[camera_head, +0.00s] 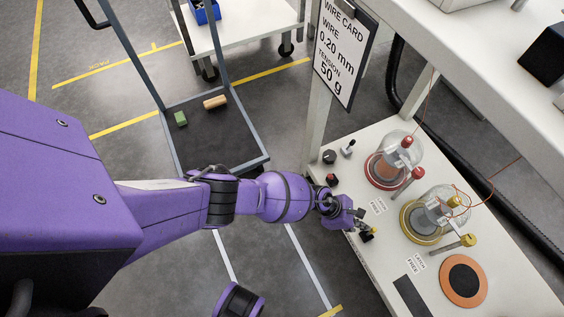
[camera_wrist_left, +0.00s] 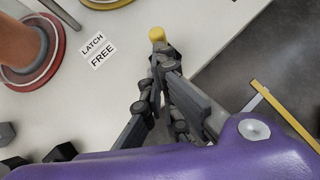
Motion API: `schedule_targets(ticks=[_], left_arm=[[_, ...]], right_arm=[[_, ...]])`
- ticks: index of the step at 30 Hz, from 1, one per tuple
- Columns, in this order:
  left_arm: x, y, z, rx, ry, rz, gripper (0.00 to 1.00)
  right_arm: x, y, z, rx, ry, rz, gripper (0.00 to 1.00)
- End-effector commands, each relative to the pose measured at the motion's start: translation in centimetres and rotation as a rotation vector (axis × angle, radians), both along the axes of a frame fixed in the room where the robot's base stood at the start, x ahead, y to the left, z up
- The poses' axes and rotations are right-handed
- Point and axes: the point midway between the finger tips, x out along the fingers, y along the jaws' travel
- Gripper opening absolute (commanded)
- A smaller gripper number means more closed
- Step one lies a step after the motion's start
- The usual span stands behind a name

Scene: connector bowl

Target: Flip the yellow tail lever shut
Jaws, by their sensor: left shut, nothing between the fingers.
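My left gripper (camera_head: 363,228) is at the left edge of the white worktop, fingers together and empty. In the left wrist view its fingertips (camera_wrist_left: 160,68) point at a small yellow knob (camera_wrist_left: 157,34), close to or touching it; I cannot tell which. In the head view a small yellow tip (camera_head: 373,230) shows beside the gripper, with a black block (camera_head: 367,237) just below it. This looks like the yellow tail lever; its arm and hinge are mostly hidden by the gripper, so its angle is unclear. My right gripper is not in view.
A red-based spool jar (camera_head: 383,180) and a yellow-based one (camera_head: 421,236) stand to the right, each with a latch bar. A "LATCH FREE" label (camera_wrist_left: 97,50) lies nearby. An orange-rimmed black disc (camera_head: 463,281) is at the front. A trolley (camera_head: 205,145) stands left of the worktop.

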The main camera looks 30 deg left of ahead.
Motion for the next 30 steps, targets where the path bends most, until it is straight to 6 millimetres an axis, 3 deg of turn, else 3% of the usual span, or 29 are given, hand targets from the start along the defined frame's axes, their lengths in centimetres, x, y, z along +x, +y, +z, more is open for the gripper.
schedule_targets(ticks=[19,30], left_arm=[[0.6,-0.3,2.0,-0.003,-0.011,-0.004,0.00],[0.6,-0.3,2.0,-0.003,-0.009,-0.004,0.00]], right_arm=[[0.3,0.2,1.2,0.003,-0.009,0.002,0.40],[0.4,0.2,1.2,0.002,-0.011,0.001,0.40]])
